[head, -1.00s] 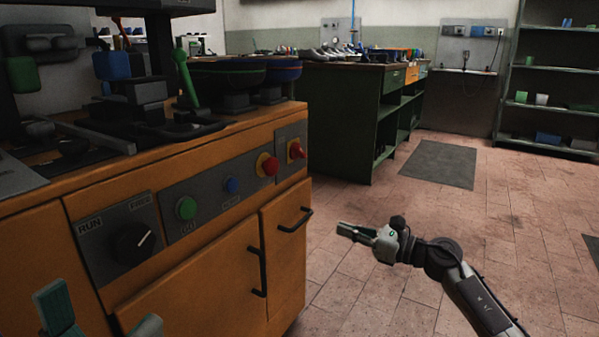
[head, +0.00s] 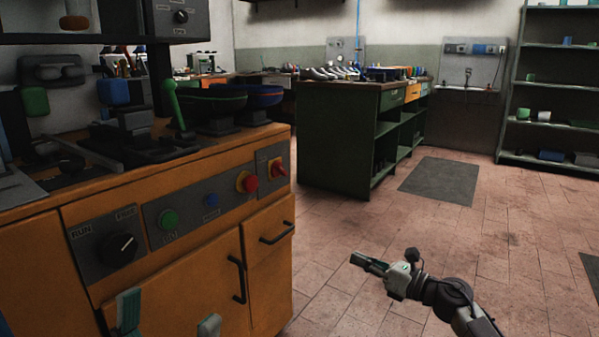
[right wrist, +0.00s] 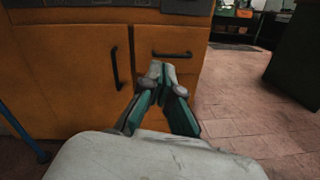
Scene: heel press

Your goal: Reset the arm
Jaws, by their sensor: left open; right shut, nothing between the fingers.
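My left gripper (head: 168,318) shows at the bottom left of the head view, its two fingertips apart and nothing between them. It is in front of the orange cabinet of the heel press (head: 185,275). My right gripper (head: 368,263) is over the open floor, to the right of the cabinet, shut and empty. In the right wrist view its green and grey fingers (right wrist: 163,75) meet at the tips, in front of the cabinet doors (right wrist: 75,85). The press arm cannot be told apart for sure. A green lever (head: 176,105) stands upright on the machine top.
A green workbench (head: 340,140) stands behind. Shelves (head: 560,90) are at the right. The floor (head: 480,250) between is clear.

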